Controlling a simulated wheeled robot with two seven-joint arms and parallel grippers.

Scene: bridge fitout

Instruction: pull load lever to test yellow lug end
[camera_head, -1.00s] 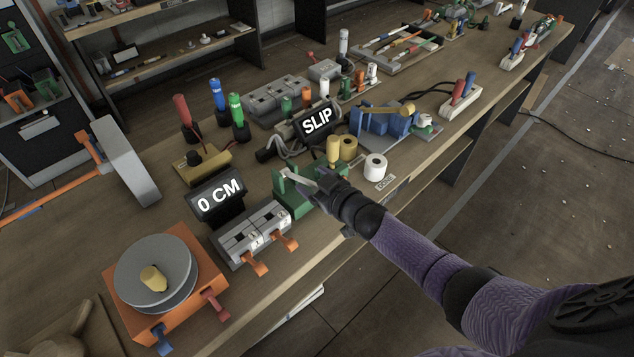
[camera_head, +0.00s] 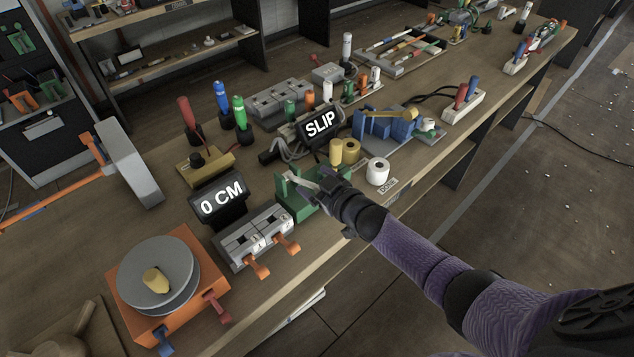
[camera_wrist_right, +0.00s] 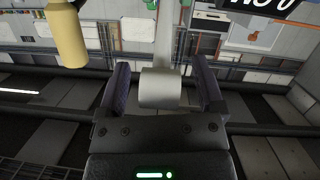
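The load lever (camera_head: 303,184) is a pale grey bar on a green bench fixture (camera_head: 285,199). My right gripper (camera_head: 322,186) is at its free end. In the right wrist view, the lever's rounded end (camera_wrist_right: 163,88) lies between the two fingers of my right gripper (camera_wrist_right: 165,92), with a narrow gap on each side. The fingers look open around it. A yellow cylinder (camera_head: 336,152) stands behind the gripper; a yellow cylinder also shows in the wrist view (camera_wrist_right: 68,36). I cannot tell which part is the yellow lug end. My left gripper is not in view.
Displays read "SLIP" (camera_head: 320,124) and "0 CM" (camera_head: 222,198). A grey block with orange levers (camera_head: 252,236) stands left of the fixture. A white roll (camera_head: 377,171) and a blue device (camera_head: 385,125) are to the right. The floor right of the bench is mostly clear.

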